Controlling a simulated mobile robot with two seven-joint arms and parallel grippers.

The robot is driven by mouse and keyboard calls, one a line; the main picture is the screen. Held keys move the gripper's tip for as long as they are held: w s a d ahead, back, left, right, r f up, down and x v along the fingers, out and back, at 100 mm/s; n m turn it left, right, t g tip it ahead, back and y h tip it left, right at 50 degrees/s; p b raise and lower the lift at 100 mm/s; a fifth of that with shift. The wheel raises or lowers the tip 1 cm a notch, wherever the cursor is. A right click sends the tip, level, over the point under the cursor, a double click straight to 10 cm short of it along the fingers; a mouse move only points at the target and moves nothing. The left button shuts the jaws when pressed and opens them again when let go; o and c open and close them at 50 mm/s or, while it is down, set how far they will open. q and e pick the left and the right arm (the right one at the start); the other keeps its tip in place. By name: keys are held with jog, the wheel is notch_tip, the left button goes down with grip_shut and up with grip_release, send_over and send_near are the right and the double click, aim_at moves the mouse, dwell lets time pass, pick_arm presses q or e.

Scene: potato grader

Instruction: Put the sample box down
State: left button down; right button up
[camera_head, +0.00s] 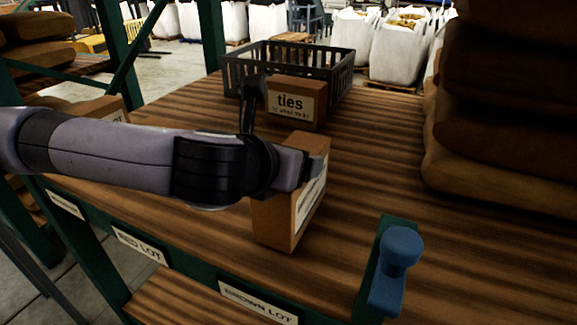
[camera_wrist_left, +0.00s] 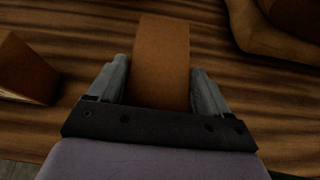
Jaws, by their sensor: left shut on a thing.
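The sample box appears to be the brown cardboard box (camera_head: 277,218) with a white label on its right face; the label text is unreadable. My left gripper (camera_head: 305,167) is shut on this box near its top. In the left wrist view the box (camera_wrist_left: 161,50) sits between the two fingers of my left gripper (camera_wrist_left: 160,85). The box is upright at the front of the wooden bench (camera_head: 375,165). I cannot tell whether its base touches the wood. My left forearm hides part of the bench and the box's left side. My right gripper is not in view.
Stacked brown sacks (camera_head: 500,150) fill the right. Another labelled box (camera_head: 95,112) is at left. A blue knob (camera_head: 400,247) stands at the front edge. Bench right of the held box is clear.

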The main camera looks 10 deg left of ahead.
pick_arm(q)
jog(key=shift+f, duration=0.5)
grip_release()
jog(key=shift+f, duration=0.15)
jog(key=b+v, duration=0.8)
jog(key=v, duration=0.4)
jog(key=shift+b, duration=0.35)
